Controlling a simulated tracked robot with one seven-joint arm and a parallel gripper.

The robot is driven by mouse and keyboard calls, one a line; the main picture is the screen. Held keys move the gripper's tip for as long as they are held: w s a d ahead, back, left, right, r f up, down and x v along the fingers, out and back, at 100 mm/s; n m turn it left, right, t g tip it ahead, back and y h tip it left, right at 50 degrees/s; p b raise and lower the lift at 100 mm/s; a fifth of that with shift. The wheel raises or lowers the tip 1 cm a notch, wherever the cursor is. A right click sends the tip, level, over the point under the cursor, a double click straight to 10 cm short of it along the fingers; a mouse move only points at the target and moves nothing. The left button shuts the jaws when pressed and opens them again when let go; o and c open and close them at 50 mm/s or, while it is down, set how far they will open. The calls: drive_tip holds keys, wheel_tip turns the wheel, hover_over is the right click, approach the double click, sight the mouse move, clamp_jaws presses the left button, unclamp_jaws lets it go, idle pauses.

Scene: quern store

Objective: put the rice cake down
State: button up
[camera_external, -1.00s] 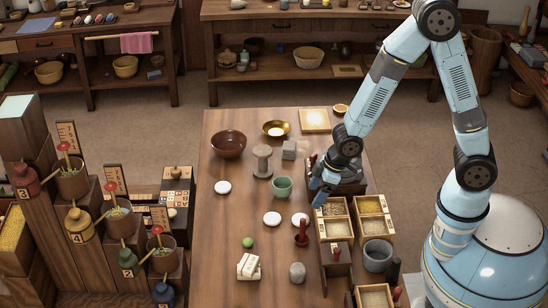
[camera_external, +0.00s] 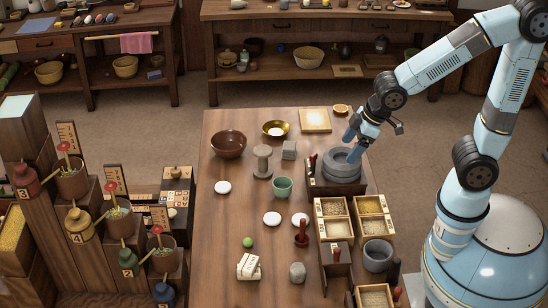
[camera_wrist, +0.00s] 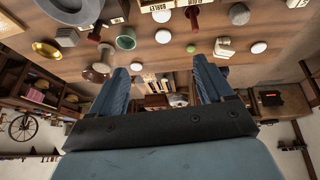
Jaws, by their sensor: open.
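Flat white round cakes lie on the wooden table: one at the left (camera_external: 223,187), one near the middle (camera_external: 271,218) and one (camera_external: 300,219) beside a dark red-handled stamp. I cannot tell which is the task's rice cake. White discs also show in the wrist view, one of them at the right (camera_wrist: 259,47). My gripper (camera_external: 353,142) is above the grey stone quern (camera_external: 341,166) at the table's right side, away from the cakes. In the wrist view my gripper (camera_wrist: 160,78) has its blue fingers wide apart with nothing between them.
A brown bowl (camera_external: 228,144), a brass bowl (camera_external: 276,129), a wooden spool (camera_external: 262,161) and a green cup (camera_external: 283,187) stand on the table. Grain boxes (camera_external: 333,207) and a grey pot (camera_external: 378,256) line its right edge. The table's left front is mostly clear.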

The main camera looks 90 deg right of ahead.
drive_tip(key=s+a+r, duration=0.1)
drive_tip(key=s+r, duration=0.4)
drive_tip(key=s, duration=0.3)
drive_tip(key=s+a+r+y, duration=0.1)
drive_tip(key=s+r, duration=0.5)
drive_tip(key=s, duration=0.1)
drive_tip(key=shift+s+a+r+t, duration=0.2)
drive_tip(key=shift+s+a+t, duration=0.1)
drive_tip(key=shift+s+a, duration=0.1)
drive_tip(key=shift+o, duration=0.5)
drive_tip(key=shift+s, duration=0.25)
drive_tip(key=shift+w, duration=0.1)
